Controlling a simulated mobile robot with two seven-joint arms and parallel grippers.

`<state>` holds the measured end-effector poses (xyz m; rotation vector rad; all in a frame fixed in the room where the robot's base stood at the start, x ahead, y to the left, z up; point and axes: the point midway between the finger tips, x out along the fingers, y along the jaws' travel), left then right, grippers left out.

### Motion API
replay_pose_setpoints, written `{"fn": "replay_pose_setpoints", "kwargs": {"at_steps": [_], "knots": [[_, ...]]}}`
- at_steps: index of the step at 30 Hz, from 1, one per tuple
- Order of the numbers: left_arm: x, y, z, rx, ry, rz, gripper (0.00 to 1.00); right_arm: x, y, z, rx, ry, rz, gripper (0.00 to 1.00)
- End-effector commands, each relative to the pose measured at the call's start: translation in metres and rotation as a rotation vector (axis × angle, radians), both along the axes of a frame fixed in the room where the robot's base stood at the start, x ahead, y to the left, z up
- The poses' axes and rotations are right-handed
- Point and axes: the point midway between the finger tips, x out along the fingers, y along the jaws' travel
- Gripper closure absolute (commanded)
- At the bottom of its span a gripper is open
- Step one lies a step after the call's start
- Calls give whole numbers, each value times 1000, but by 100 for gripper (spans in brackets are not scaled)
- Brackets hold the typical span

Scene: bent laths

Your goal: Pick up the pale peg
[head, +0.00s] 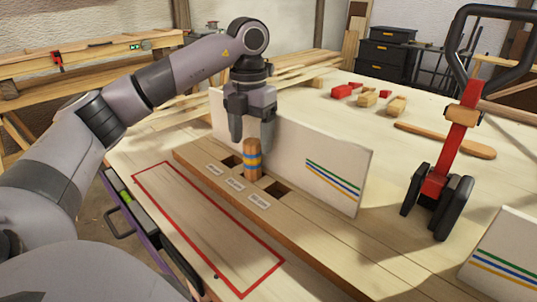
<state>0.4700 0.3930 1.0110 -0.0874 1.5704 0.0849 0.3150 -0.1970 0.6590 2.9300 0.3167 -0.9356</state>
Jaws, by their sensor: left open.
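A peg (253,167) stands upright in the middle hole of a wooden block (310,228). It is tan wood with blue and yellow bands, and it is the only peg that I see. My left gripper (252,140) points down over the peg. Its fingers are open, one on the left and one on the right of the peg's top. I cannot tell whether they touch it. The holes to the left (231,161) and right (277,190) of the peg look empty. Small labels (235,184) lie in front of the holes. My right gripper is out of view.
A white striped panel (315,165) stands close behind the block. A red and black clamp (440,170) stands to the right, near a second panel (508,262). A red outlined area (205,225) in front is empty. Small blocks (367,98) lie at the back.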

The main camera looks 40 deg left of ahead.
Motion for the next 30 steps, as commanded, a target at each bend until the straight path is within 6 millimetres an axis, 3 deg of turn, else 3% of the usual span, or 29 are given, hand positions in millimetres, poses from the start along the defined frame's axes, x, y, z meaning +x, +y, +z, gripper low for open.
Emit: {"fn": "replay_pose_setpoints", "kwargs": {"at_steps": [8,18,27,30], "knots": [[-1,2,-18,4,1,3,29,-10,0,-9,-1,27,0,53],[-1,1,-67,3,1,2,29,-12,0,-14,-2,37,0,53],[-1,1,-71,2,0,2,29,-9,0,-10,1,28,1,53],[-1,1,-71,2,0,2,61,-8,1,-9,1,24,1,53]]}}
